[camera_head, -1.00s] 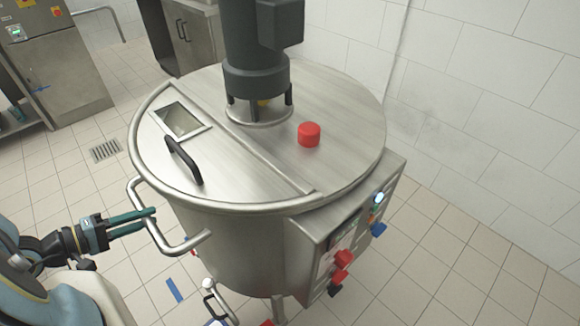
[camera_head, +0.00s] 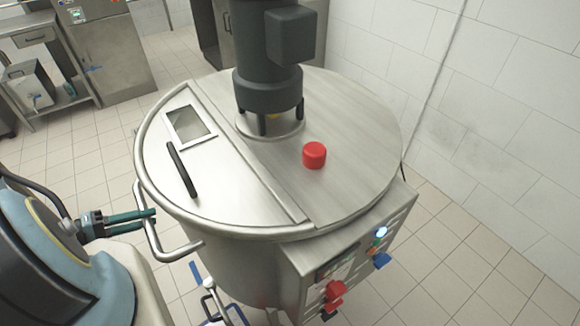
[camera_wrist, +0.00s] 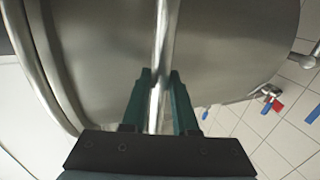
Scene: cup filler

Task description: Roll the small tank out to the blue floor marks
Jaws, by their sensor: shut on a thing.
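The small tank (camera_head: 235,262) is a round steel vessel with a flat lid, a dark motor (camera_head: 268,60) on top and a red cap (camera_head: 314,155). Its tubular push handle (camera_head: 151,236) sticks out at the left. My gripper (camera_head: 150,219) is shut on this handle, its green fingers on either side of the bar. In the wrist view the bar (camera_wrist: 162,50) runs between the fingers (camera_wrist: 160,98).
A control box (camera_head: 340,265) with red and blue knobs sits on the tank's front right. A white tiled wall (camera_head: 490,120) stands close on the right. Steel cabinets (camera_head: 110,55) stand at the back left. Tiled floor (camera_head: 80,150) is open at the left.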

